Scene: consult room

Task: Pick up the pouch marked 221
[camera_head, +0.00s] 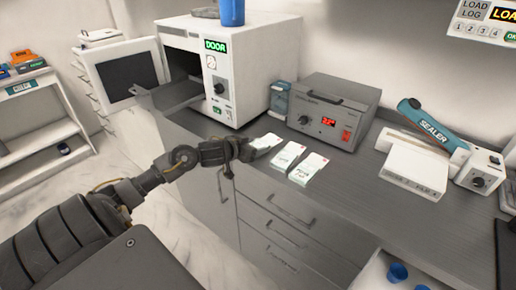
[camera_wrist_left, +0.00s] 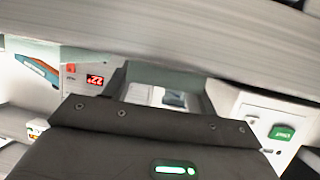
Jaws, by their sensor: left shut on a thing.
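Three white pouches lie in a row near the front edge of the grey counter in the head view: a left one (camera_head: 267,141), a middle one (camera_head: 287,156) and a right one (camera_head: 309,169). Their markings are too small to read, so I cannot tell which is 221. My left gripper (camera_head: 246,150) is at the left pouch, shut on its near end; its fingers hide that end. In the left wrist view my dark gripper body fills the lower middle, and the pouch cannot be made out clearly. My right gripper is not in view.
A white oven-like box (camera_head: 262,72) with its door open stands behind the gripper. A grey device with a red display (camera_head: 335,105) is behind the pouches. A blue sealer (camera_head: 428,121) and a white box (camera_head: 416,165) stand right. Drawers (camera_head: 290,225) are below.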

